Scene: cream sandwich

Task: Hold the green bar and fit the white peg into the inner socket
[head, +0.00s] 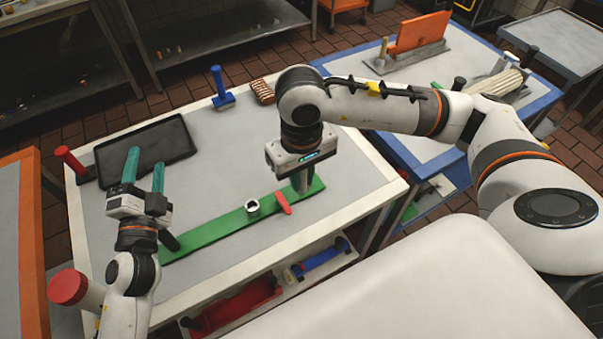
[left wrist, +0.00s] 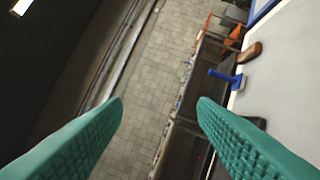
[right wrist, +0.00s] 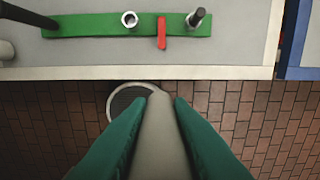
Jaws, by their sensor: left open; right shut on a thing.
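The green bar (head: 225,222) lies across the front of the grey table. A white ring-shaped socket (head: 252,207) stands on it, with an open top in the right wrist view (right wrist: 129,19). A red tab (head: 283,203) crosses the bar right of the socket, and a dark post (right wrist: 197,18) stands near its right end. My left gripper (head: 145,163) is open and empty, above the table near the bar's left end.
A black tray (head: 146,152) lies at the table's back left. A blue stand (head: 221,90) and a ribbed brown block (head: 262,92) are at the back. Red-topped posts (head: 70,160) are at the left. The table's middle is clear. A blue-edged table (head: 410,160) adjoins on the right.

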